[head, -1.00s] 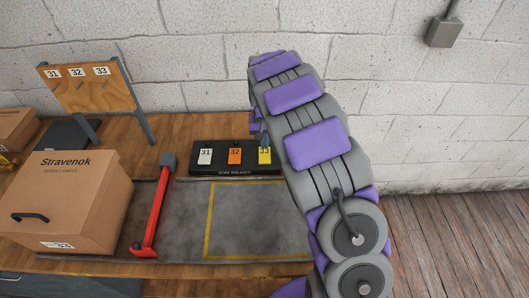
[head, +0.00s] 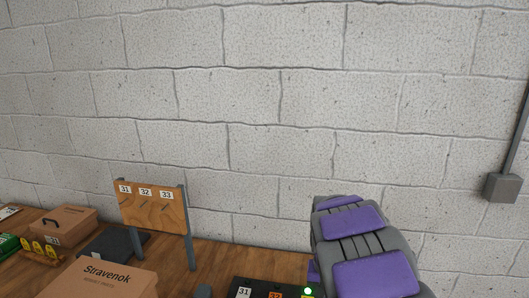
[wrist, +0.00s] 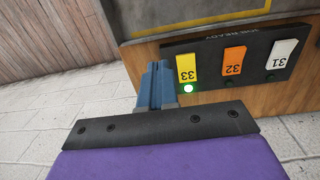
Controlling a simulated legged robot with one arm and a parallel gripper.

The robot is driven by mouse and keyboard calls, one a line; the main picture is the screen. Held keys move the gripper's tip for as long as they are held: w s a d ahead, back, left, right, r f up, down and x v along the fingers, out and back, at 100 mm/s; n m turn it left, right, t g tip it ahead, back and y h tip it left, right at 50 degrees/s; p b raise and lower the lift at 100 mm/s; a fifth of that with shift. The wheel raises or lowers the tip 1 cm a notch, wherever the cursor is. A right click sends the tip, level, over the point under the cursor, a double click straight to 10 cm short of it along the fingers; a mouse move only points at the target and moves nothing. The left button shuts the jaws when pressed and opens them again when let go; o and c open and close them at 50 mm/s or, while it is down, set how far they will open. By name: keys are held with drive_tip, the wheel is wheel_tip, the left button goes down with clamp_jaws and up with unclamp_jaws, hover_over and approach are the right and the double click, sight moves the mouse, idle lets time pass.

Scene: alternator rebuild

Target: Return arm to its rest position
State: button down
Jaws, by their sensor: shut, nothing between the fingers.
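My arm (head: 355,250) rises at the lower right of the head view, and its links hide the gripper there. In the wrist view my gripper (wrist: 156,72) is shut and empty, its blue fingers together. The fingers point toward the bench, just left of the yellow switch 33 (wrist: 187,67) on the black JOB READY panel (wrist: 210,62). I cannot tell whether they touch the panel. A green lamp (wrist: 189,88) glows below switch 33. It also shows in the head view (head: 308,291).
Orange switch 32 (wrist: 234,60) and white switch 31 (wrist: 283,53) have dark lamps. A Stravenok box (head: 100,280) and a numbered wooden board (head: 153,212) stand on the bench at left. A block wall (head: 260,100) is behind; a grey wall box (head: 502,187) hangs at right.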

drive_tip(key=s+a+r+n, duration=0.1)
drive_tip(key=s+r, duration=0.2)
drive_tip(key=s, duration=1.4)
drive_tip(key=s+a+r+n+g, duration=0.1)
drive_tip(key=s+r, duration=0.3)
drive_tip(key=s, duration=1.4)
drive_tip(key=shift+n+y, duration=0.3)
drive_tip(key=shift+a, duration=0.15)
